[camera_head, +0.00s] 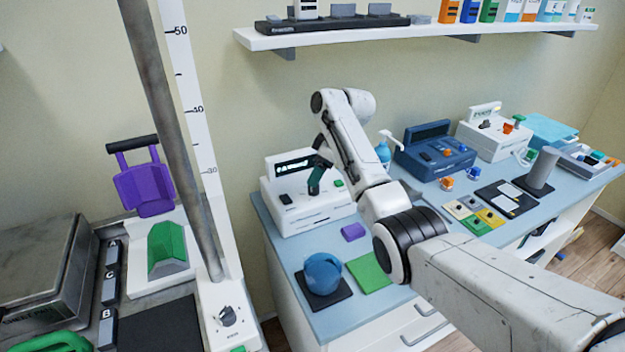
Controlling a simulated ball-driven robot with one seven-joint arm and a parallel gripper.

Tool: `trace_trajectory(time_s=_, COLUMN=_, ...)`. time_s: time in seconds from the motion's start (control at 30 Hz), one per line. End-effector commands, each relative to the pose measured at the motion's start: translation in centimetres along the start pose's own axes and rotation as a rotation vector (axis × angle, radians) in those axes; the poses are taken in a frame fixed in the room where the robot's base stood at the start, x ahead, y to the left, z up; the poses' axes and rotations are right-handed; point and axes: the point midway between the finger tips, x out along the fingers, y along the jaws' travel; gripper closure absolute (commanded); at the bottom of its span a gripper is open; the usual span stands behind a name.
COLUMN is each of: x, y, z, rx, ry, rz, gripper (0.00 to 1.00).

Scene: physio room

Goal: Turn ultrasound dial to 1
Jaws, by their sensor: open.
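A white device (303,215) with a dark display sits at the left end of the blue worktop. Its labels are too small to read, so I cannot tell for certain that it is the ultrasound unit. My gripper (314,188) is at its front panel, pointing down, with its dark green fingers over the middle of the panel. The gripper is open. Any dial beneath or between the fingers is hidden, and I cannot tell whether the fingers touch it. A black button (286,199) shows left of the fingers and a green button (338,183) right of them.
A blue device (435,160) and another white device (493,140) stand farther right. A blue pot (322,274), a green pad (368,274) and a purple block (353,231) lie in front. A shelf (400,32) hangs above. A metal post (172,130) rises at left.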

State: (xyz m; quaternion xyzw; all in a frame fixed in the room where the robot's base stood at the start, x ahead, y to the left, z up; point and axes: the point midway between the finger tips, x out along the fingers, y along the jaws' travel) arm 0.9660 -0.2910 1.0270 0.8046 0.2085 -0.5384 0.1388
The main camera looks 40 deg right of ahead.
Motion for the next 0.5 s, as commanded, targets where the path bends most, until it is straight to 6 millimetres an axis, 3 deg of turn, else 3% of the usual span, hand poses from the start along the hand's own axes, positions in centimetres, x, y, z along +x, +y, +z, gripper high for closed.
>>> trace_trajectory(time_s=0.2, x=3.2, y=0.0, z=0.0, rx=0.001, ry=-0.002, rz=-0.001, gripper=0.34)
trace_trajectory(time_s=0.5, x=4.6, y=0.0, z=0.0, rx=0.0, ry=0.0, rz=0.001, gripper=0.34)
